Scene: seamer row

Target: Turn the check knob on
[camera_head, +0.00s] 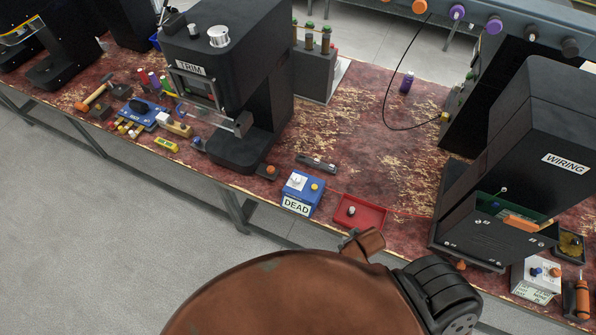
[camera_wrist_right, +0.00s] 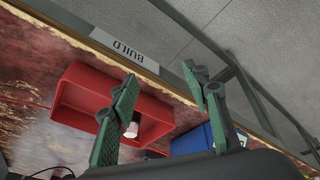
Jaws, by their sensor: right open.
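A blue box (camera_head: 301,195) labelled DEAD stands near the bench's front edge in the head view. I cannot tell for sure which knob is the check knob. My right gripper (camera_wrist_right: 160,82) is open and empty in the right wrist view, its green fingers spread over the red tray (camera_wrist_right: 77,88). A pale cylindrical piece (camera_wrist_right: 132,128) in the tray shows by the left finger. The blue box (camera_wrist_right: 192,141) is partly hidden behind the right finger. My left gripper is not in view.
The red tray (camera_head: 371,222) sits right of the blue box. A black TRIM machine (camera_head: 228,80) stands behind left, and a black WIRING machine (camera_head: 520,150) stands right. A dark tool (camera_head: 316,162) lies behind the box. The bench's back middle is mostly clear.

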